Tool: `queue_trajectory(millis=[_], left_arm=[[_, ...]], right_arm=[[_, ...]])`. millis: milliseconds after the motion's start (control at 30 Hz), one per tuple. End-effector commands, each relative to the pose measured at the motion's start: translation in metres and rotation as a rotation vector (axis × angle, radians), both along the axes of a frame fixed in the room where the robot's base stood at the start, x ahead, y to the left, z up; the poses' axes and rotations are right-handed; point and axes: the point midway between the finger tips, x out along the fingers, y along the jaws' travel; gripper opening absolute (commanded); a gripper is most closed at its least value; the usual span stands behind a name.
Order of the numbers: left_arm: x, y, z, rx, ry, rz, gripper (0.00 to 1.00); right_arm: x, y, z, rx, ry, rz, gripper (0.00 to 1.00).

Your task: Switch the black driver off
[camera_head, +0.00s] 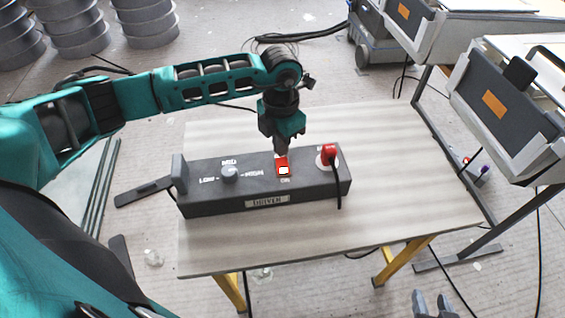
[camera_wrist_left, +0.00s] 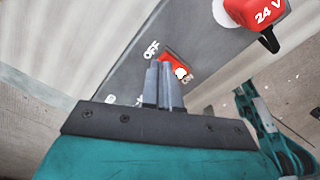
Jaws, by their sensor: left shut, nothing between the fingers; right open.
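The black driver (camera_head: 215,200) is a long dark box on the table, with a "DRIVER" label on its front. Its red rocker switch (camera_head: 283,171) has a white patch at the end near the "ON" mark. In the wrist view the switch (camera_wrist_left: 168,56) shows beside the "OFF" lettering, partly hidden by my fingers. My left gripper (camera_head: 281,153) is shut and empty, pointing down at the switch's far end; its fingertips (camera_wrist_left: 165,66) are at the switch, but I cannot tell whether they touch. My right gripper (camera_head: 433,303) is open and empty at the bottom edge.
A LOW-MID-HIGH knob (camera_head: 230,173) sits left of the switch, and a red 24 V plug (camera_head: 329,153) with a black cable sits right. The table (camera_head: 400,180) is clear around the driver. Dark moulds on stands (camera_head: 500,100) are at the right.

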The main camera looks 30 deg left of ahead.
Motion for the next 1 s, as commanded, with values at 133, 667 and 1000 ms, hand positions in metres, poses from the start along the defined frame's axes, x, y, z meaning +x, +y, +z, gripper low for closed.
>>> queue_trajectory(millis=[133,667,1000], left_arm=[[0.0,0.0001,0.0,0.0,0.0,0.0,0.0],[-0.0001,0.0001,-0.0019,0.0,0.0,0.0,0.0],[-0.0001,0.0,-0.0073,0.0,0.0,0.0,0.0]], right_arm=[[0.0001,0.0,0.0,0.0,0.0,0.0,0.43],[0.0003,0.0,-0.0014,0.0,-0.001,0.0,0.43],[0.0002,0.0,-0.0056,0.0,-0.001,0.0,0.43]])
